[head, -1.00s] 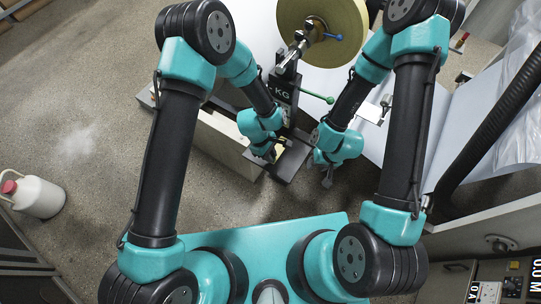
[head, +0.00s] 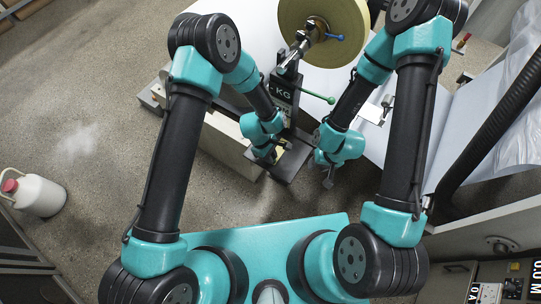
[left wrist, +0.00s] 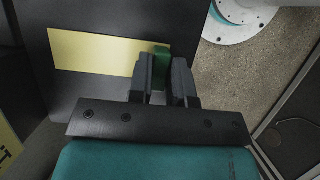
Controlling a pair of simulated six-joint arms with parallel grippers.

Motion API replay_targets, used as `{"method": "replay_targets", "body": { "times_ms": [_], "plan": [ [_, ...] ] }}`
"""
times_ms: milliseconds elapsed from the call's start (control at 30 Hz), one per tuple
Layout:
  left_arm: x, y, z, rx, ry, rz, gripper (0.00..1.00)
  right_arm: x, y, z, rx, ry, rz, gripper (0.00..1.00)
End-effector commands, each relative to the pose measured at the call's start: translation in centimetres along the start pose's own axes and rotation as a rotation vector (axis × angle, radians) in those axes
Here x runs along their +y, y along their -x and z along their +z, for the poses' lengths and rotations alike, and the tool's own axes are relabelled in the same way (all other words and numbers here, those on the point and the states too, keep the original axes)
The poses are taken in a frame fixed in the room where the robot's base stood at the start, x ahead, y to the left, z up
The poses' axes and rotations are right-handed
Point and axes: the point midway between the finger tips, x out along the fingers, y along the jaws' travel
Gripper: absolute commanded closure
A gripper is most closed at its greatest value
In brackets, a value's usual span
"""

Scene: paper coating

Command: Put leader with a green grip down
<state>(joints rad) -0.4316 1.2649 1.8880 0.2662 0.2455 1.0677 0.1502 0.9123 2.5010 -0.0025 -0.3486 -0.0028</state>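The leader (left wrist: 92,50) is a pale yellow strip in the left wrist view, lying over a dark plate (left wrist: 95,85). I cannot tell whether it touches the plate. Its green grip (left wrist: 161,52) is at the strip's right end, between the fingertips of my left gripper (left wrist: 164,75). The fingers are close on both sides of the grip and appear shut on it. In the head view my left gripper (head: 270,157) is low over the dark base of the stand; the leader is mostly hidden there. My right gripper (head: 328,180) hangs right of the base, away from the leader; its finger opening is unclear.
A black stand (head: 283,98) with a green-tipped lever (head: 318,97) rises behind the grippers, below a large yellow roll (head: 330,30). White sheet material (head: 390,150) lies to the right. A white jug (head: 38,196) stands on the floor at far left.

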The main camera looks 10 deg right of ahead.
Motion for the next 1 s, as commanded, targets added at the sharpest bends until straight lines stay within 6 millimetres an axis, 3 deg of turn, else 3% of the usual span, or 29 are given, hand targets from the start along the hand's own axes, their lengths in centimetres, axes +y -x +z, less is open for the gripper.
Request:
{"method": "replay_targets", "body": {
  "times_ms": [233, 567, 767, 1000],
  "plan": [
    [0.0, 0.0, 0.0, 0.000, 0.000, 0.000, 0.58, 0.0, 0.0, 0.0, 0.000, 0.000, 0.000, 0.60],
    [0.0, 0.3, 0.1, 0.000, 0.000, 0.001, 0.58, 0.0, 0.0, 0.0, 0.000, 0.000, 0.000, 0.60],
    [0.0, 2.1, 0.1, 0.000, -0.001, 0.001, 0.58, 0.0, 0.0, 0.0, 0.000, 0.000, 0.000, 0.60],
    [0.1, 6.0, 0.1, 0.001, 0.000, 0.004, 0.58, 0.0, 0.0, 0.0, 0.000, 0.000, 0.000, 0.60]
  ]
}}
